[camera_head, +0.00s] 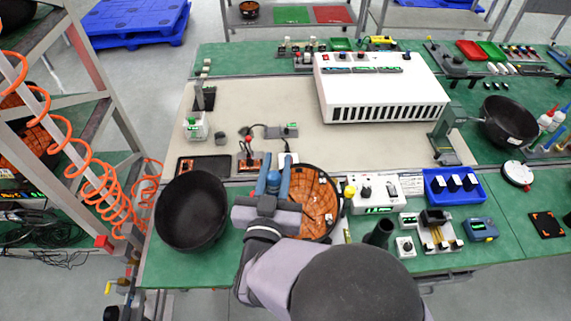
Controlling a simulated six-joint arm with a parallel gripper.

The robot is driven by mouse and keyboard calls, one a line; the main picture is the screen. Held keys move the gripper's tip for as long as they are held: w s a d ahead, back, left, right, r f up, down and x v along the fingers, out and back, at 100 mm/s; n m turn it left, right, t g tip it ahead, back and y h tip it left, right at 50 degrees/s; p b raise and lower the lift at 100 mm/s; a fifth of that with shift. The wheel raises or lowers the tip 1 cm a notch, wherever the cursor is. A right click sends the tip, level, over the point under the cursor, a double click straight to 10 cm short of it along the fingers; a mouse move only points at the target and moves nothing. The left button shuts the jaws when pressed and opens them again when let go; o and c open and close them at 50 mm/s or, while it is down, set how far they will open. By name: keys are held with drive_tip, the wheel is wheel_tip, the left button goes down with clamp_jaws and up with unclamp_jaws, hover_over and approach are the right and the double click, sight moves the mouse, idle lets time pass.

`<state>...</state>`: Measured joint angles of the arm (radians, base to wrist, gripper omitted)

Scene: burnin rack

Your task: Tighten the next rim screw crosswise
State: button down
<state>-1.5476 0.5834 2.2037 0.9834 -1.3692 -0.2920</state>
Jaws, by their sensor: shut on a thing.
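A round orange-and-black disc (320,192) with a dark rim lies on the green bench front, right beside my gripper. Small light and dark parts show on its face; the rim screws are too small to tell apart. My gripper (273,181) has blue fingers and stands over the left edge of the disc. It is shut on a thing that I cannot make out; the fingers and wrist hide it. My gripper and arm cover the disc's left and lower left part. I cannot tell whether the held thing touches a screw.
A black bowl (191,210) stands left of my gripper. A white-and-grey control box (376,191) and a blue tray (455,186) stand to the right. A dark upright cylinder (380,233) is near the front. The beige mat (270,100) has free room behind.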

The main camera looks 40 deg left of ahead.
drive_tip(key=shift+w+d+r+m+t+h, duration=0.1)
drive_tip(key=shift+w+d+r+m+h, duration=0.1)
drive_tip(key=shift+r, duration=0.3)
drive_tip(key=shift+w+d+r+m+t+h, duration=0.1)
drive_tip(key=shift+w+d+r+h, duration=0.1)
drive_tip(key=shift+r, duration=0.35)
drive_tip(key=shift+w+d+r+m+t+h, duration=0.1)
drive_tip(key=shift+w+d+r, duration=0.1)
drive_tip(key=shift+r, duration=0.3)
drive_tip(key=shift+s, duration=0.1)
drive_tip(key=shift+f+b, duration=2.35)
drive_tip(key=shift+f, duration=0.4)
drive_tip(key=shift+f+b, duration=0.5)
drive_tip(key=shift+f, duration=0.05)
idle(1.5)
wheel_tip(320, 180, up, 6)
drive_tip(key=p, duration=0.5)
idle(0.4)
